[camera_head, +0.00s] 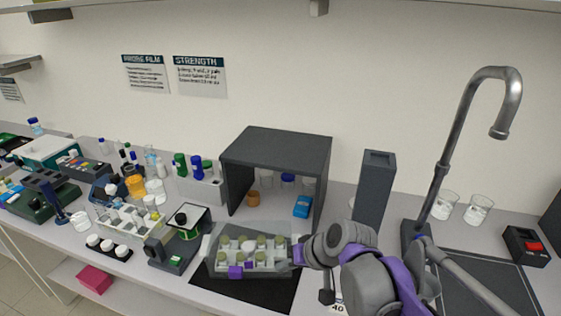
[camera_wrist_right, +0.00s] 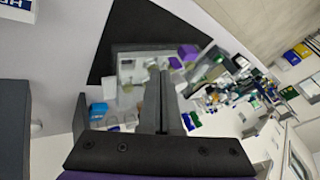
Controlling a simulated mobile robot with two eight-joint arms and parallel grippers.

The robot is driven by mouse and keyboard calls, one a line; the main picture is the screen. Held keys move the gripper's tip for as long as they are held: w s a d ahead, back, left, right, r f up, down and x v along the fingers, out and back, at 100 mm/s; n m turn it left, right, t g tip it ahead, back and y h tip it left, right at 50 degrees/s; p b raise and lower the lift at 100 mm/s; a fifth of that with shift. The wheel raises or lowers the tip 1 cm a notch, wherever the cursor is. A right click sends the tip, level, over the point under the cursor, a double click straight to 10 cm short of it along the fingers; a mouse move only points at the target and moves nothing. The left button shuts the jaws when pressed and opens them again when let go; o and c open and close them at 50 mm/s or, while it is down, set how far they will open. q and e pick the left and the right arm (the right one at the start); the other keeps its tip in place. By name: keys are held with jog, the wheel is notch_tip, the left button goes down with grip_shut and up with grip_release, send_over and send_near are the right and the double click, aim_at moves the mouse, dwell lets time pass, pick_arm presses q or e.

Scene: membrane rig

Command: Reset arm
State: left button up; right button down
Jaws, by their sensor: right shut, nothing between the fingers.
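My right arm comes in from the lower right in the head view. Its gripper (camera_head: 299,256) is at the right end of a clear bin (camera_head: 212,262) that holds a pale rack with several olive-capped vials. I cannot tell whether it touches the bin. In the right wrist view the two dark fingers (camera_wrist_right: 158,82) are together with nothing between them, in front of the blurred bin and bench items. Small purple pieces (camera_head: 235,272) show at the bin's front. My left gripper is not in view.
A dark open-fronted shelter (camera_head: 277,148) stands behind the bin, with a blue box (camera_head: 302,206) inside. A grey tower (camera_head: 375,190) and a tall faucet (camera_head: 447,160) stand to the right. Beakers (camera_head: 479,209) stand behind the sink. Crowded racks and bottles fill the left; a black mat (camera_head: 277,292) lies in front.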

jog(key=s+d+f+h, duration=0.3)
jog(key=s+d+f, duration=0.2)
jog(key=s+d, duration=0.3)
jog(key=s+d+f+m+t+h, duration=0.1)
jog(key=s+d+f+h, duration=0.1)
jog(key=s+d+f, duration=0.3)
jog(key=s+d, duration=0.3)
jog(key=s, duration=0.1)
jog(key=shift+s+f+h, duration=0.3)
jog(key=shift+f+h, duration=0.05)
jog(key=shift+h, duration=0.05)
